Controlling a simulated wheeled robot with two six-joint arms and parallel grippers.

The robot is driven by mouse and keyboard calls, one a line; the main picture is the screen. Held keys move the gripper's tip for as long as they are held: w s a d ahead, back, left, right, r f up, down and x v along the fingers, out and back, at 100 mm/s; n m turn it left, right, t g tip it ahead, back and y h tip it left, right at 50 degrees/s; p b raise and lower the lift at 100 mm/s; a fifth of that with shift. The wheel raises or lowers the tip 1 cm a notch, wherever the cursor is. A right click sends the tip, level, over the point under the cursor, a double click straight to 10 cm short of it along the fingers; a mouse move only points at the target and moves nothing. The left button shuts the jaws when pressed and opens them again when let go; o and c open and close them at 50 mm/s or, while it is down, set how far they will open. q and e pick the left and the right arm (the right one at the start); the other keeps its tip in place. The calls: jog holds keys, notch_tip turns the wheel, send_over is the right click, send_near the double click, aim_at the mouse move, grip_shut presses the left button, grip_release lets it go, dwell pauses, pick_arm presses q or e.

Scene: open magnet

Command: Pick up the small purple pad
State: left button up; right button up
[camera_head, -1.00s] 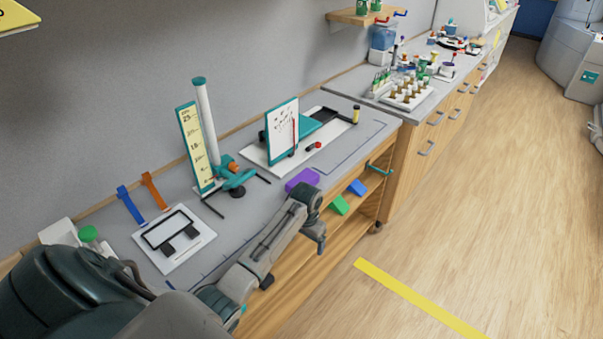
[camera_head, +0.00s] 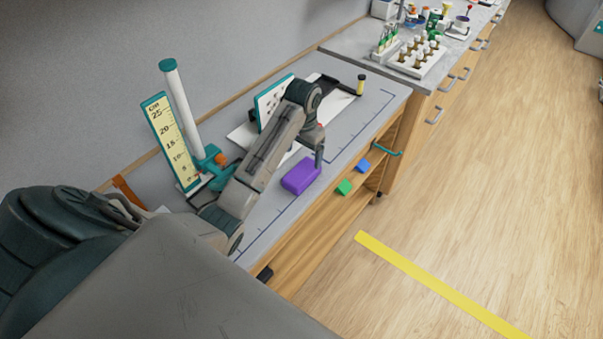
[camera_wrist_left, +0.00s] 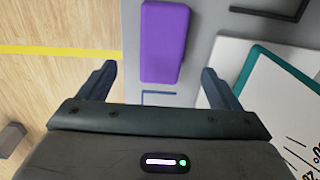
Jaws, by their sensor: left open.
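The small purple pad (camera_head: 301,175) lies flat on the grey bench top, close to its front edge. In the wrist view the pad (camera_wrist_left: 164,42) shows ahead of the fingertips, lying between their lines, nothing touching it. My left gripper (camera_head: 319,152) hangs at the end of my arm just beyond the pad in the head view, partly hidden by the wrist. In the wrist view my left gripper (camera_wrist_left: 158,80) is open and empty, its two fingers wide apart. My right gripper is not in view.
A white board with teal edge (camera_wrist_left: 270,95) stands near the right finger. A yellow scale (camera_head: 171,140) and white cylinder (camera_head: 187,105) stand at the back left. Bench right of the pad is mostly clear.

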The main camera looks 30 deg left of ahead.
aim_at(302, 171)
pick_arm(q)
jog(key=shift+s+d+f+b, duration=0.15)
jog(key=shift+f+b, duration=0.1)
jog(key=shift+f, duration=0.15)
jog(key=shift+s+d+f+b, duration=0.1)
jog(key=shift+f+b, duration=0.15)
jog(key=shift+f, duration=0.15)
notch_tip(302, 171, down, 2)
jog(key=shift+w+a+f, duration=0.1)
jog(key=shift+w, duration=0.05)
jog(key=f+p, duration=0.2)
jog(key=shift+w+a+f+p, duration=0.2)
jog(key=shift+a+f+p, duration=0.05)
jog(key=shift+a+p, duration=0.15)
notch_tip(302, 171, down, 2)
jog(key=shift+s+d+f+p, duration=0.1)
jog(key=shift+p, duration=0.25)
jog(key=shift+f, duration=0.45)
jog(key=shift+c, duration=0.4)
jog(key=c, duration=1)
jog(key=shift+c, duration=0.3)
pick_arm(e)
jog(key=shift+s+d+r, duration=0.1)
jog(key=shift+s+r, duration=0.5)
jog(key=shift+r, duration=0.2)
pick_arm(q)
jog(key=shift+r, duration=0.15)
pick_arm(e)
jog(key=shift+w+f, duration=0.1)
